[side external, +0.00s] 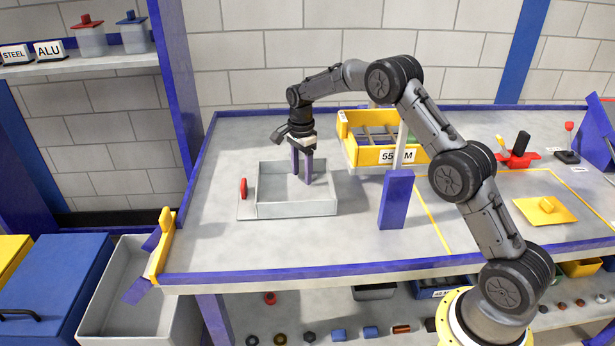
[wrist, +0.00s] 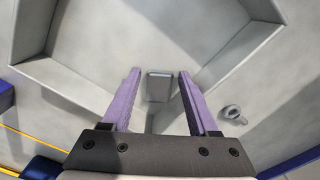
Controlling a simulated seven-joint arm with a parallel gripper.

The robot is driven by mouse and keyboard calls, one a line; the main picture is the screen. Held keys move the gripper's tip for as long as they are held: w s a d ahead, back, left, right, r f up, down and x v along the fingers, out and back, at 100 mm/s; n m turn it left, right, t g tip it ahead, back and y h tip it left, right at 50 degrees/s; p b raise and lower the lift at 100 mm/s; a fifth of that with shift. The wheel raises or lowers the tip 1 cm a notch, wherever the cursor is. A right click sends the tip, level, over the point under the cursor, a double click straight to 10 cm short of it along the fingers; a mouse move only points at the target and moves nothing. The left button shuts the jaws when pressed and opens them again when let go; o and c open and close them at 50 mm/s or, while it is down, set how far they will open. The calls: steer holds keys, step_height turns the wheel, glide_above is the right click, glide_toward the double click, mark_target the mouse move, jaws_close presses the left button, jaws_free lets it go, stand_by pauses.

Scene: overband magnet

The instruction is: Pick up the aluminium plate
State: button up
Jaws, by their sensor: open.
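My gripper (side external: 302,178) points down into a light grey, open-topped tray (side external: 297,208) in the side external view. Its two purple fingers are apart. In the wrist view the open fingers (wrist: 157,78) reach over the tray floor. A small flat-faced grey piece (wrist: 159,85) shows between the fingers, with no visible contact; it may be the aluminium plate, but its material is not clear. The tray's front wall hides its contents in the side external view.
A yellow bin (side external: 372,156) and a blue post (side external: 397,199) stand to the right. The table front left of the post is clear.

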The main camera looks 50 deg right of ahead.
steer(key=shift+f, duration=0.15)
jaws_close()
